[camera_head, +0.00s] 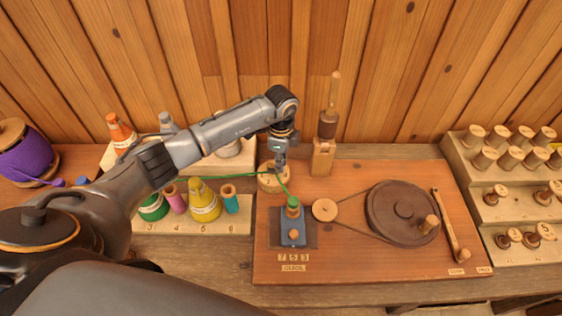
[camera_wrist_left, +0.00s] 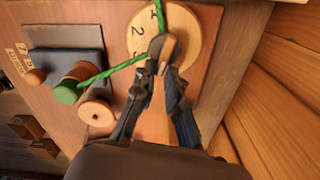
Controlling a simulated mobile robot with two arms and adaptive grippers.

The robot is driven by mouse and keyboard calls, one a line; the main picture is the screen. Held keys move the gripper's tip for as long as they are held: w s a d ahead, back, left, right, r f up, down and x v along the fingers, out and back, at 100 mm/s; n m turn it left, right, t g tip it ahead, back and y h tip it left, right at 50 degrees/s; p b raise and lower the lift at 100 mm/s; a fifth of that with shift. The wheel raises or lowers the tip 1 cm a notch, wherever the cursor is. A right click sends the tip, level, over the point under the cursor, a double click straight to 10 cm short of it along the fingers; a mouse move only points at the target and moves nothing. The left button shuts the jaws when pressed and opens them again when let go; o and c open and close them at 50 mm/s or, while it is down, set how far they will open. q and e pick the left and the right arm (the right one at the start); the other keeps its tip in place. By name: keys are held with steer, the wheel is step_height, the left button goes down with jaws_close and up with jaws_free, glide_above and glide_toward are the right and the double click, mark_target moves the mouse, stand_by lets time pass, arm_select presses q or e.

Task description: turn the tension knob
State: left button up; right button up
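The tension knob's round pale wooden dial (camera_head: 270,184) lies on the back left of the reddish-brown board. In the left wrist view the dial (camera_wrist_left: 196,28) shows numbers, with a small tan knob grip (camera_wrist_left: 168,48) near its middle. My left gripper (camera_head: 280,162) points down over the dial. In the left wrist view its fingers (camera_wrist_left: 163,68) are closed around the knob grip, which they partly hide. A green thread runs past the fingers to a green-topped spool (camera_head: 292,203) on the blue-grey block (camera_head: 293,230). My right gripper is in neither view.
A small wooden pulley (camera_head: 324,209) and a large dark wheel (camera_head: 400,212) with a crank peg sit right of the block. A wooden post with a handle (camera_head: 323,150) stands close behind the dial. Spool racks (camera_head: 480,190) stand right; thread cones (camera_head: 204,203) stand left.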

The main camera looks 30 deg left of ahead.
arm_select(q)
steer(key=shift+o, duration=1.2)
steer(key=shift+r, duration=0.1)
step_height(320, 180, up, 12)
